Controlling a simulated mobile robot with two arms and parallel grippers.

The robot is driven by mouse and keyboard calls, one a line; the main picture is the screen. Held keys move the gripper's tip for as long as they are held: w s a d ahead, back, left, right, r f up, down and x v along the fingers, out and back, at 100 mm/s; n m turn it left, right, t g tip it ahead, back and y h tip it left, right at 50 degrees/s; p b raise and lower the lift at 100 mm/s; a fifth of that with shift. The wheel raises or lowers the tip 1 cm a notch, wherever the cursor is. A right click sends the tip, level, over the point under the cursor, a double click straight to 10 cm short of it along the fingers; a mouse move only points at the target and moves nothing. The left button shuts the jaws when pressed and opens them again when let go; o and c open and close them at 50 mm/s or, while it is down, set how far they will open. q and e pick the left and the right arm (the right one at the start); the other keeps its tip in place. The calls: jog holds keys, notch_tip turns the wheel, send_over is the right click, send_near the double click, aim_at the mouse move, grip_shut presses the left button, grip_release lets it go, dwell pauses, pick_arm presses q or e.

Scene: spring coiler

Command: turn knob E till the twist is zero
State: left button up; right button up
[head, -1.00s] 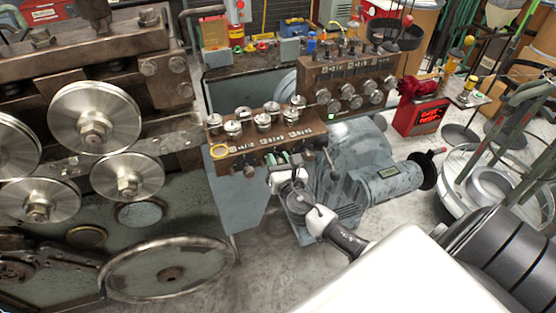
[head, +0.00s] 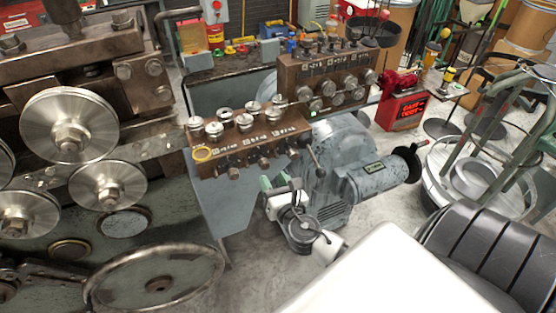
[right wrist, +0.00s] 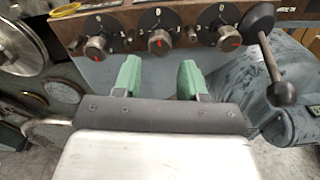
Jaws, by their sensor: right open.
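The lower brown control box (head: 203,171) carries a row of knobs on its front face; their letters are too small to read, so I cannot tell which is knob E. In the right wrist view three metal knobs with red pointer marks sit on black numbered dials: a left knob (right wrist: 96,46), a middle knob (right wrist: 160,40) and a right knob (right wrist: 228,38). My right gripper (head: 281,186) is open and empty, below and in front of the box. Its green fingers (right wrist: 159,78) stand apart, below the middle knob, touching none. My left gripper is not in view.
A lever with a black ball (right wrist: 285,93) sticks out right of the right knob. A second brown box with knobs (head: 290,84) stands behind. A grey motor (head: 385,180) lies right of my gripper; large steel rollers (head: 68,125) are at left.

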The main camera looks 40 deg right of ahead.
jog(key=shift+v, duration=1.45)
jog(key=shift+f, duration=0.1)
jog(key=s+f+m+g+b, duration=0.1)
jog(key=s+f+m+g, duration=0.3)
jog(key=f, duration=0.7)
jog(key=s+f+m+g+y+b, duration=0.1)
jog(key=s+f+m+g, duration=0.3)
jog(key=f, duration=0.7)
jog(key=s+f+m+g, duration=0.25)
jog(key=f+m, duration=0.35)
jog(key=f, duration=0.5)
jog(key=s+a+f+m+g+y, duration=0.1)
jog(key=s+a+f+m+g, duration=0.1)
jog(key=s+f+m, duration=0.3)
jog(key=s+a+f+m+g+y+b, duration=0.1)
jog(key=s+f+m, duration=0.4)
jog(key=s, duration=0.6)
jog(key=s+a+f+m+g+y, duration=0.1)
jog(key=s+a+f+m+g, duration=0.2)
jog(key=s+f, duration=0.3)
jog(key=s+m, duration=0.1)
jog(key=s, duration=0.2)
jog(key=shift+a+m+b, duration=0.35)
jog(key=shift+m, duration=0.05)
jog(key=shift+s, duration=0.1)
